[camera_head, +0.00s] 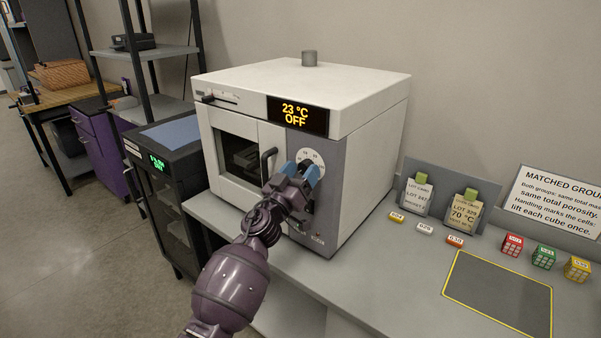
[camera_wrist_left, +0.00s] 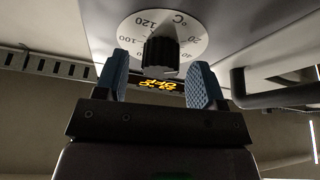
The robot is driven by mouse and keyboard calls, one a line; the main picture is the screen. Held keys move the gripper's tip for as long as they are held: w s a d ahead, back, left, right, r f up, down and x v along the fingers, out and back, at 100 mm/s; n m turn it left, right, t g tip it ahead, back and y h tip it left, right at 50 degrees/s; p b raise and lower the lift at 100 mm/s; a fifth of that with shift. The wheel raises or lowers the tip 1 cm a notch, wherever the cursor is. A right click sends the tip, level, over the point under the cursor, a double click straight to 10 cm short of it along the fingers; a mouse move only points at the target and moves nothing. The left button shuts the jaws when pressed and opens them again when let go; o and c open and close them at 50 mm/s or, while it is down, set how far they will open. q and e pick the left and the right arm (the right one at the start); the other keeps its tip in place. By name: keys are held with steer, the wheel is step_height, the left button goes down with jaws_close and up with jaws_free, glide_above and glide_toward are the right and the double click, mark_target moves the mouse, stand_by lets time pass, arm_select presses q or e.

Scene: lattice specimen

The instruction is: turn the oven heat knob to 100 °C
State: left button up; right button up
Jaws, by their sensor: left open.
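The white and grey oven (camera_head: 372,100) stands on the counter, its display (camera_head: 297,115) reading 23 °C OFF. The white heat dial (camera_head: 311,156) sits on the grey panel below the display, partly hidden behind my left gripper (camera_head: 303,174). In the left wrist view, the dark ribbed heat knob (camera_wrist_left: 160,54) stands out from the dial (camera_wrist_left: 190,32), whose marks include 100 and 120. My left gripper (camera_wrist_left: 160,82) is open, its blue fingers to either side of the knob with gaps showing. I cannot tell which mark the knob points to. My right gripper is not in view.
The oven door handle (camera_head: 268,163) is close to the left of my gripper; it also shows in the left wrist view (camera_wrist_left: 239,88). Labelled pouches (camera_head: 464,214), small coloured cubes (camera_head: 543,257) and a dark yellow-edged mat (camera_head: 500,292) are to the right on the counter.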

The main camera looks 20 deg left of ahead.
arm_select(q)
steer(key=c, duration=0.9)
steer(key=shift+m+h, duration=0.4)
steer(key=shift+m, duration=0.1)
